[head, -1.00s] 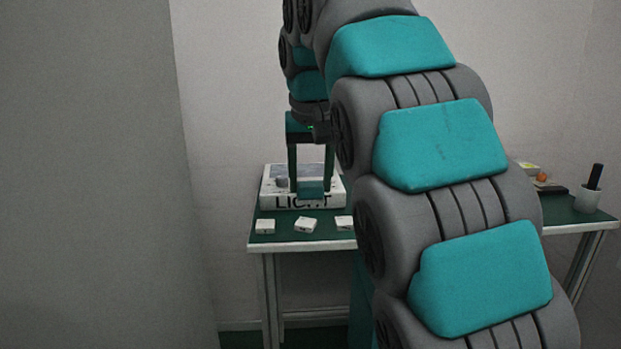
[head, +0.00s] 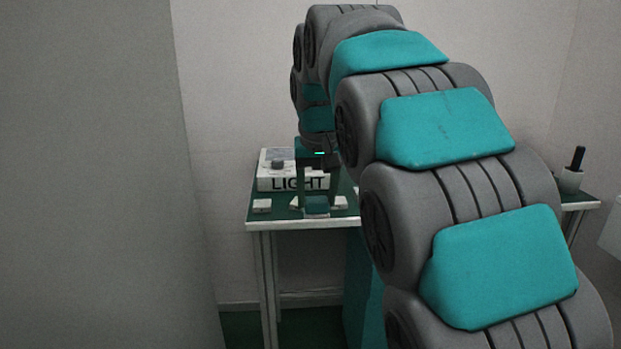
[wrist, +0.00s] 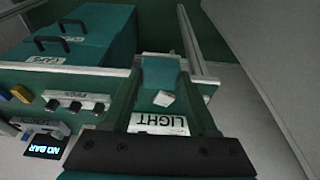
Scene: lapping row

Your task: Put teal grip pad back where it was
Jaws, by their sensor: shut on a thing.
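My gripper (head: 317,205) is shut on the teal grip pad (head: 316,207), which spans between its fingertips. I cannot tell whether the pad touches the table. In the wrist view the pad (wrist: 160,72) sits between the far ends of both fingers. A white block (wrist: 164,98) and the LIGHT label (wrist: 158,123) show between the fingers.
Small white blocks (head: 262,206) (head: 340,203) lie along the table front (head: 285,224). A cup with a black object (head: 571,180) stands at the far right.

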